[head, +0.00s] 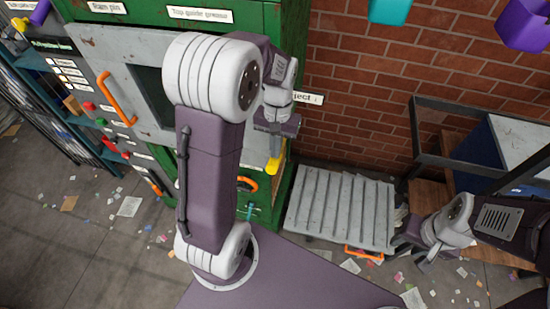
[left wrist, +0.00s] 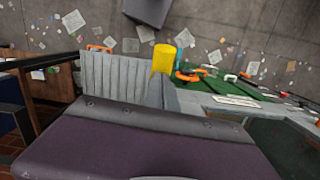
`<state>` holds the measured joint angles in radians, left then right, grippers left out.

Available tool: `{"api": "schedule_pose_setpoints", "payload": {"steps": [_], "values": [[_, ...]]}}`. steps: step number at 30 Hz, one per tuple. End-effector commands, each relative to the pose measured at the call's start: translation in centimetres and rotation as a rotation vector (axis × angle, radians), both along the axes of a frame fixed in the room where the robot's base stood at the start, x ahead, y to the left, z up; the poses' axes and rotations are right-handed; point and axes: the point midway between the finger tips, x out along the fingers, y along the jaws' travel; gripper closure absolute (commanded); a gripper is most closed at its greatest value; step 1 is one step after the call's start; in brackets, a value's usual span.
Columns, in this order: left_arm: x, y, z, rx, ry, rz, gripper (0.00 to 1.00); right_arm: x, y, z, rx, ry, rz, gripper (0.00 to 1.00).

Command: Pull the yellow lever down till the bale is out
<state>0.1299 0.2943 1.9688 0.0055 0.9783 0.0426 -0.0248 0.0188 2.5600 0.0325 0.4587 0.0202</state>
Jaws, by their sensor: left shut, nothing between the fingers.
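The yellow lever end (head: 273,165) shows just below my left gripper (head: 275,145) at the right side of the green machine (head: 295,185). In the left wrist view the yellow end (left wrist: 164,58) stands just beyond the grey fingers, which are shut and empty. I cannot tell whether they touch it. My arm hides much of the machine front. I see no bale that I can make out. My right gripper (head: 413,243) hangs at the right, apart from the lever; its finger opening is unclear.
A grey ribbed panel (head: 340,210) with an orange handle (head: 363,255) lies low beside the machine. A grey door (head: 115,60) with an orange handle is at the left. A brick wall stands behind. A dark-framed table is at the right. Paper scraps litter the floor.

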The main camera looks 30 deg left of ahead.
Motion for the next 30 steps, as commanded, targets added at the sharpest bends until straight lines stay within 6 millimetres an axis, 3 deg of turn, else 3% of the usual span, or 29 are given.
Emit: {"api": "schedule_pose_setpoints", "payload": {"steps": [12, 24, 30], "values": [[0.0, 0.0, -4.5, 0.000, 0.001, 0.000, 1.00, 0.0, 0.0, -3.2, 0.000, 0.000, 0.000, 0.60], [0.0, 0.0, -4.3, 0.000, 0.000, 0.000, 1.00, 0.0, 0.0, -3.0, 0.000, 0.000, 0.000, 0.60], [2.3, 0.4, -3.0, 0.000, 0.002, 0.000, 1.00, 0.0, 0.0, -0.4, 0.000, 0.000, 0.000, 0.60]]}}
